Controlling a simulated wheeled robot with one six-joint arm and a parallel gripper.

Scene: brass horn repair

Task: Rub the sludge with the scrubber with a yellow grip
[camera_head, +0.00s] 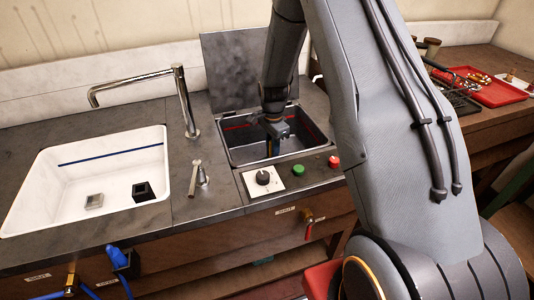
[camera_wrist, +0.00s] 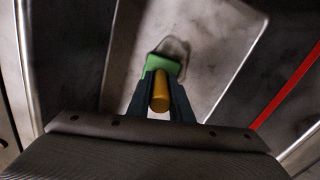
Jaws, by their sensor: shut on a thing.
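In the wrist view, my gripper (camera_wrist: 162,98) is shut on the yellow grip (camera_wrist: 160,92) of a scrubber with a green head (camera_wrist: 161,65). The green head is at or just above the floor of a metal tank; I cannot tell if it touches. A brownish smear with a dark outline, likely the sludge (camera_wrist: 174,45), shows just beyond the green head and partly behind it. In the head view, my gripper (camera_head: 272,146) reaches down into the open tank (camera_head: 236,153). The scrubber's head and the smear cannot be made out there.
The tank has a red line inside and a raised lid (camera_head: 228,70) behind. A knob (camera_head: 263,178), a green button (camera_head: 298,170) and a red button (camera_head: 334,161) sit in front. Left is a white sink (camera_head: 110,170) with a tap (camera_head: 184,100). A red tray (camera_head: 495,93) lies far right.

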